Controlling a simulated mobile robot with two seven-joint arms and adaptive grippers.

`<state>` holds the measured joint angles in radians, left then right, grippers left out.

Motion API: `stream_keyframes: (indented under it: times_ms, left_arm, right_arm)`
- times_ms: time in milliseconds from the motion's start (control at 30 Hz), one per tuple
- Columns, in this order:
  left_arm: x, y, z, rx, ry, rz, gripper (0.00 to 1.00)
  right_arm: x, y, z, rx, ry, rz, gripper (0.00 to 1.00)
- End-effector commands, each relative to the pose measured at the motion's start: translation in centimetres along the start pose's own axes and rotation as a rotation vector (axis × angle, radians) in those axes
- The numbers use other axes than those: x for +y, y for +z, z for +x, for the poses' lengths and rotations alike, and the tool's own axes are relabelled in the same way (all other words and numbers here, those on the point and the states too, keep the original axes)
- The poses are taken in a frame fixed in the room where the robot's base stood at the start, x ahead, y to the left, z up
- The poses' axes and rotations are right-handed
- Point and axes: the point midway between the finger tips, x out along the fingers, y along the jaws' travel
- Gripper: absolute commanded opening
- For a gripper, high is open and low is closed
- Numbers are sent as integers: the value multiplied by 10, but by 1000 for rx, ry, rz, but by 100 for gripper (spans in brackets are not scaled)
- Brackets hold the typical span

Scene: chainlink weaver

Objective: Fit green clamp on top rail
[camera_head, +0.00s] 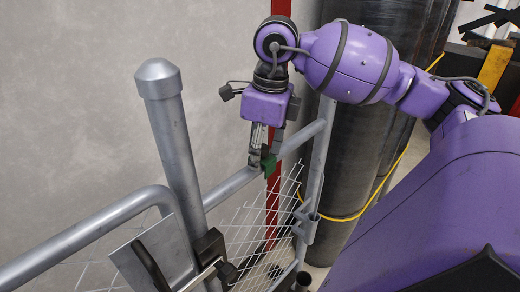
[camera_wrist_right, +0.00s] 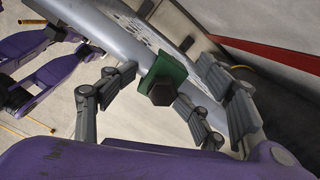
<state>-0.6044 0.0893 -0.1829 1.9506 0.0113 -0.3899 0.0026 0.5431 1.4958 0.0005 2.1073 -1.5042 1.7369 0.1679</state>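The green clamp (camera_head: 269,165) sits at the grey top rail (camera_head: 232,186) of the mesh fence, below my right gripper (camera_head: 264,160). In the right wrist view the clamp (camera_wrist_right: 172,72) shows a dark hex bolt head (camera_wrist_right: 163,91) and lies over the rail (camera_wrist_right: 105,28). The fingers of my right gripper (camera_wrist_right: 172,85) are spread around the clamp, and gaps show between them and it. Whether the clamp is fully seated on the rail cannot be told, as its underside is hidden. My left gripper is not in view.
A thick capped post (camera_head: 172,125) stands left of the clamp, with a curved rail (camera_head: 85,232) in front. Wire mesh (camera_head: 255,228) hangs below the top rail. A large dark cylinder (camera_head: 375,130) and a yellow cable (camera_head: 345,218) are to the right. A plain wall is behind.

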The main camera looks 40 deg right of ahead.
Motion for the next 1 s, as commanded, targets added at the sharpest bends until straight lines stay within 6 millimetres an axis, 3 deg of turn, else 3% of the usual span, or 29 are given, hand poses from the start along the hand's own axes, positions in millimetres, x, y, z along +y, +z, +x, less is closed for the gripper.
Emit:
stream_keyframes:
  times_ms: [533,1000]
  left_arm:
    - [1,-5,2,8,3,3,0]
    - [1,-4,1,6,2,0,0]
  right_arm:
    - [-2,-1,-7,5,-6,2,52]
    - [0,0,-100,-1,-8,1,52]
